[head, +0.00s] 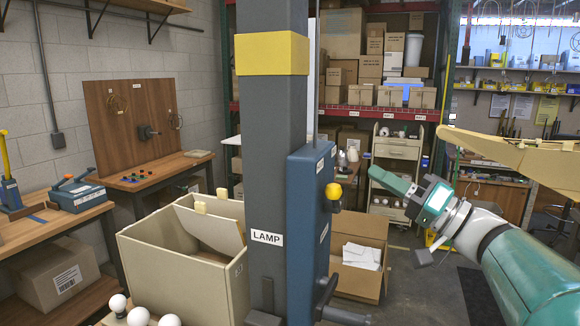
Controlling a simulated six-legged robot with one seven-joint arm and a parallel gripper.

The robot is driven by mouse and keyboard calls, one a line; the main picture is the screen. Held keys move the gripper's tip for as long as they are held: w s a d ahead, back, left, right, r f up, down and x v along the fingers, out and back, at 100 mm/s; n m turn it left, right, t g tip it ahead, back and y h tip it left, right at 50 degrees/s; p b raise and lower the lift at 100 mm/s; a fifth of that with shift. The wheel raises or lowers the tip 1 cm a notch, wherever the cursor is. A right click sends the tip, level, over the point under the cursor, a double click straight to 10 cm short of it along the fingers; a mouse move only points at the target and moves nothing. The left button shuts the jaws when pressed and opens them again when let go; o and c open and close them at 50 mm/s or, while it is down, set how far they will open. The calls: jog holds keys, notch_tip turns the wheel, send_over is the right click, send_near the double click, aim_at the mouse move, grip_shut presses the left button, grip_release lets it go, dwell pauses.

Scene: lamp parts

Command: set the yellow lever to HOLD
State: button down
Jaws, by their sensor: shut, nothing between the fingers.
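A blue panel box (307,215) is fixed to the right side of a dark grey column (268,180) labelled LAMP. A yellow knob-like end (333,191) sticks out from the box's right face, with small white labels above and below it. It looks like the lever's grip; the labels are too small and edge-on to read, so its setting cannot be told. My gripper (374,172), with teal fingers, is shut and empty. In the picture it is to the right of the yellow end and slightly higher, apart from it.
A dark handle (326,292) juts from the lower box. A beige bin (180,255) stands left of the column, with white bulbs (138,316) in front. An open carton (358,255) is behind the box. A blue tool with a yellow upright handle (5,155) stands far left.

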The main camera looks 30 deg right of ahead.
jog(key=v, duration=0.4)
jog(key=shift+s+d+f, duration=0.1)
jog(key=shift+s+f, duration=0.05)
jog(key=shift+s, duration=0.05)
dwell(0.4)
